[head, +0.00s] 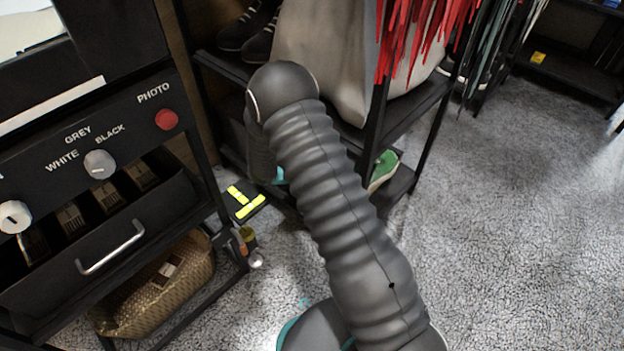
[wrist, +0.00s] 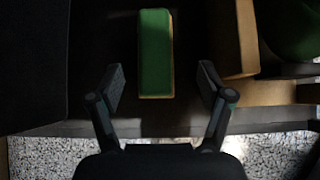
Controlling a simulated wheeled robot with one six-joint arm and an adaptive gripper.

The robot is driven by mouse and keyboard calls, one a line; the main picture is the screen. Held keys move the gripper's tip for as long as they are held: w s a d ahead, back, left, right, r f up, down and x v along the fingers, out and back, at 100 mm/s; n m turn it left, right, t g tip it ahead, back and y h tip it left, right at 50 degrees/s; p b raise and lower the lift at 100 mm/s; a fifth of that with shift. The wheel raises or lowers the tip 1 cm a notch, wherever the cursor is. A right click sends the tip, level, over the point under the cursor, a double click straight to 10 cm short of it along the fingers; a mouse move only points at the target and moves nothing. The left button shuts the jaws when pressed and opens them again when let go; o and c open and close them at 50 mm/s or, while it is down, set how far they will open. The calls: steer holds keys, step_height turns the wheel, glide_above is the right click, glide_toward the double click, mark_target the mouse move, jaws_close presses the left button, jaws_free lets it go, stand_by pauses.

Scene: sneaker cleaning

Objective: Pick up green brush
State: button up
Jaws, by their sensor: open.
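The green brush (wrist: 155,52) shows in the wrist view as a long green block with a light tan edge, lying on a dark shelf. My gripper (wrist: 161,78) is open, with one finger to the left and one to the right of the brush's near end. Nothing is held, and I cannot tell how far above or before the brush the fingers are. In the head view my arm hides the gripper, and I cannot make out the brush there.
Tan box-like things (wrist: 236,40) stand close on the right. The shelf's front edge (wrist: 150,128) crosses below the brush. In the head view, a cabinet drawer (head: 95,240) is at left, a shoe rack (head: 405,120) behind my arm, and open carpet (head: 510,220) at right.

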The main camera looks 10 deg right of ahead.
steer(key=shift+w+a+b+x, duration=0.15)
steer(key=shift+b+x, duration=0.1)
steer(key=shift+x, duration=1.3)
steer(key=shift+w+a+b+x, duration=0.1)
steer(key=shift+w+b+x, duration=0.1)
steer(key=shift+x, duration=1.3)
steer(key=shift+r, duration=0.1)
steer(key=c, duration=1.4)
